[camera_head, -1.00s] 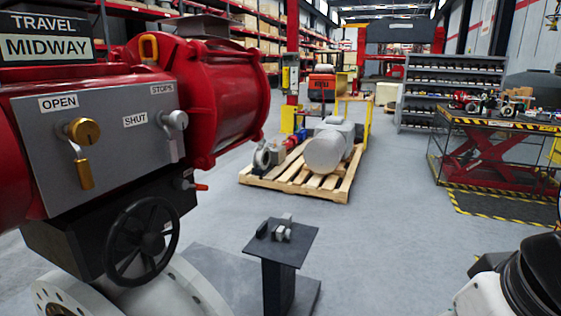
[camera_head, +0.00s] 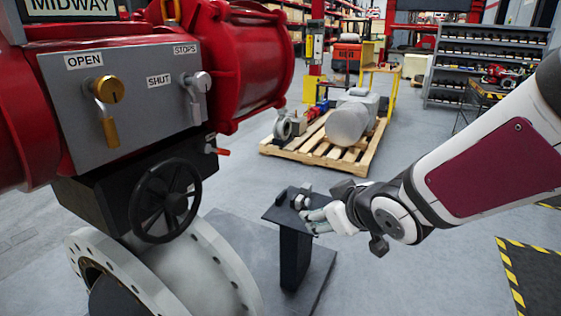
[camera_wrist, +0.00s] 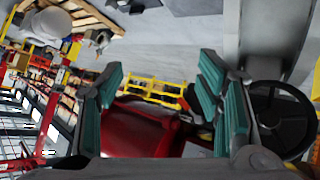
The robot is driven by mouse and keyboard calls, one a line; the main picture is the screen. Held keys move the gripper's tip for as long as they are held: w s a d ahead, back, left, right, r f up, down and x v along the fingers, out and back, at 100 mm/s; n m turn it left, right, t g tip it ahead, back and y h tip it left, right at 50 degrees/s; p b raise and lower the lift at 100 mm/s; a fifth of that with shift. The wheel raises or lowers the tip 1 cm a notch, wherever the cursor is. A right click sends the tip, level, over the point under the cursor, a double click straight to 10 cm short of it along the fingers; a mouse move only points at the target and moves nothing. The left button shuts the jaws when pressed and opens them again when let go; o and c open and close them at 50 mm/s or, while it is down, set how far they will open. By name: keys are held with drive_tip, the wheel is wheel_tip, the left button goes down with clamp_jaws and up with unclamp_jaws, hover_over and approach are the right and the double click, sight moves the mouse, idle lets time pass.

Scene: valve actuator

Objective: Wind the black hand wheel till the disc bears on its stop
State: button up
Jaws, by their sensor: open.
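The black hand wheel (camera_head: 165,200) is on the front of the black gearbox under the red actuator (camera_head: 235,60), above the pale flanged valve body (camera_head: 190,270). In the wrist view the hand wheel (camera_wrist: 283,118) is at the right edge, partly behind a finger. My gripper (camera_head: 312,220) is right of the wheel, over or near the small black stand, apart from the wheel. In the wrist view its teal-padded fingers (camera_wrist: 160,95) are spread with nothing between them. The disc is not clearly visible. The indicator sign (camera_head: 70,6) shows MIDWAY.
The small black stand (camera_head: 276,212) holds some small grey and dark parts. Brass (camera_head: 104,90) and grey (camera_head: 196,82) levers are on the panel marked OPEN, SHUT and STOPS. A wooden pallet (camera_head: 325,155) with a pump stands behind. Grey floor lies between.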

drive_tip(key=a+f+n+g+y+b, duration=0.1)
drive_tip(key=a+f+n+y, duration=0.25)
drive_tip(key=a+y, duration=0.65)
drive_tip(key=g+y+b, duration=0.1)
drive_tip(key=g+y, duration=0.1)
drive_tip(key=y, duration=0.1)
approach(182, 206)
drive_tip(key=shift+n, duration=0.45)
drive_tip(key=x, duration=1.1)
drive_tip(key=shift+a, duration=0.3)
clamp_jaws()
